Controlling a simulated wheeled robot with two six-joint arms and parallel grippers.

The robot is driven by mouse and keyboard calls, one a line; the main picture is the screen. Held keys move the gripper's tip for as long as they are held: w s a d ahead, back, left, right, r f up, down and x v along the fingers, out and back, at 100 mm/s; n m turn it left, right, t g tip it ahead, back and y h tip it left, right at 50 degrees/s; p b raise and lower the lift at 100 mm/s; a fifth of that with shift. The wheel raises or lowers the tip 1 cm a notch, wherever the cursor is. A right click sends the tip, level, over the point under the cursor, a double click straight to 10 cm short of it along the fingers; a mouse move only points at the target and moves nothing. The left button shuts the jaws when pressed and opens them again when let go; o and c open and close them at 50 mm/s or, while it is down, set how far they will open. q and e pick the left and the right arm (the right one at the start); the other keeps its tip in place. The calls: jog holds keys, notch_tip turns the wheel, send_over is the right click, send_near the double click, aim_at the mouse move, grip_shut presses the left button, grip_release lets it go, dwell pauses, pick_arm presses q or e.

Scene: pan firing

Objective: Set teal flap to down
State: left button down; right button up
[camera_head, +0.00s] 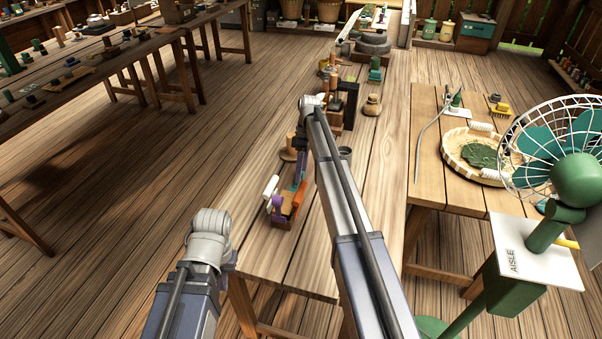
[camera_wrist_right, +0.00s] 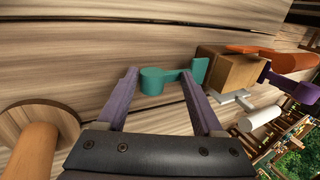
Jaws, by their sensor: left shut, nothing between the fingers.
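The teal flap (camera_wrist_right: 153,81) sticks out to the left from the end of a small wooden block (camera_wrist_right: 233,75) in the right wrist view. My right gripper (camera_wrist_right: 160,75) is open, with its two purple fingers on either side of part of the teal flap. I cannot tell whether a finger touches it. In the head view the wooden block (camera_head: 283,219) sits at the near end of the long table, with my right gripper (camera_head: 300,168) just beyond it. My left arm shows at lower left, but its gripper fingers are hidden.
The block also carries orange (camera_wrist_right: 290,62), purple (camera_wrist_right: 302,90) and white (camera_wrist_right: 260,118) flaps. A round wooden base with a peg (camera_wrist_right: 38,148) stands close to my right gripper. A fan (camera_head: 575,180) and a side table with a basket (camera_head: 451,161) are at right.

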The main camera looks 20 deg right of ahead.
pick_arm(q)
jog(key=shift+r, duration=0.1)
pick_arm(e)
jog(key=shift+d+r, duration=0.1)
pick_arm(q)
notch_tip(320, 180, up, 7)
jog(key=p, duration=0.7)
pick_arm(e)
jog(key=v, duration=0.7)
jog(key=shift+r, duration=0.25)
